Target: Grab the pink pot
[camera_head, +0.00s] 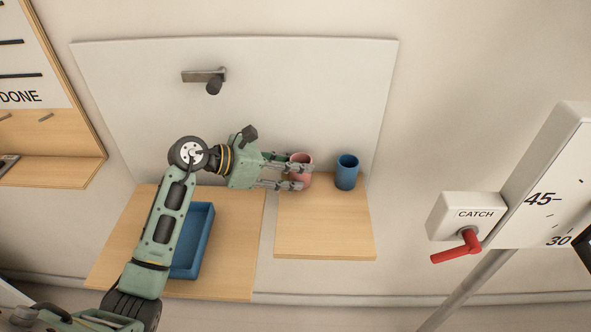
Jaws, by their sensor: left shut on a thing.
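The pink pot (302,159) is a small open cup at the back left of the right wooden shelf. My left gripper (296,173) reaches in from the left, with its fingers on either side of the pot, shut on it. The fingers hide part of the pot's side. I cannot tell whether its base rests on the shelf. My right gripper is not in view.
A blue pot (346,174) stands close to the right of the pink one on the right shelf (325,238). A blue tray (193,244) lies on the left shelf (240,240), partly behind my arm. A lever (205,77) sticks out of the white panel above. A red-handled catch box (466,216) is at right.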

